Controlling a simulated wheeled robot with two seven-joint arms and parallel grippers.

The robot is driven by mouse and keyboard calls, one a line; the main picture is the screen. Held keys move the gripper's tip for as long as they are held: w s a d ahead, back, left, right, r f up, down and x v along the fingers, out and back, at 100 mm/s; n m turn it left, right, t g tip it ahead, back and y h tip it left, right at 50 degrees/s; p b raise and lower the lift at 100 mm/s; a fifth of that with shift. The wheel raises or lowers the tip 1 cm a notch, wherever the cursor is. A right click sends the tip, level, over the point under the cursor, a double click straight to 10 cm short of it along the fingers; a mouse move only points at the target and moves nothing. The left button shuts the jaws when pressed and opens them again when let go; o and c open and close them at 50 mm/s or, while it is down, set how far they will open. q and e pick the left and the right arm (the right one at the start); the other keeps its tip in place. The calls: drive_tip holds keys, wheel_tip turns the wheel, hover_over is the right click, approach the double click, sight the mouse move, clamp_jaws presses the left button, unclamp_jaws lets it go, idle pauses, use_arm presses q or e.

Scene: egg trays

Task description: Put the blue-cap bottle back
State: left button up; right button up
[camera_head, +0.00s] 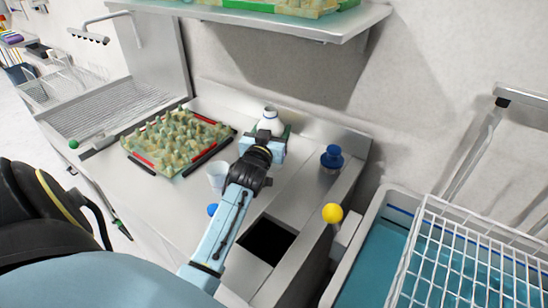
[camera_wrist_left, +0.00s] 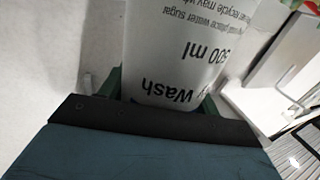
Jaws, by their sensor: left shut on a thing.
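My left gripper (camera_head: 266,143) is shut on a white bottle (camera_head: 270,119) near the back wall of the steel counter. A thin blue ring shows near the bottle's top. In the left wrist view the bottle (camera_wrist_left: 185,50) stands between the green-edged fingers, with "Wash" and "500 ml" print upside down. Its top is out of that view, and I cannot tell whether its base touches the counter. A dark blue-topped item (camera_head: 332,157) stands apart to the right on the counter. My right gripper is not in view.
An egg tray (camera_head: 150,170) lies on the counter to the left. A white cup (camera_head: 216,176) stands beside my arm. A square dark opening (camera_head: 266,241) is in the counter. A yellow ball (camera_head: 333,213) is near the blue basin with a white wire basket (camera_head: 470,262). A shelf (camera_head: 340,27) hangs above.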

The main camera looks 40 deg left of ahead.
use_arm(q)
drive_tip(key=shift+f+b, duration=0.4)
drive_tip(key=shift+f, duration=2.95)
drive_tip(key=o, duration=1.3)
drive_tip(key=shift+f, duration=0.2)
drive_tip(key=shift+r, duration=0.2)
drive_tip(key=v, duration=1.2)
drive_tip(key=shift+s+d, duration=0.1)
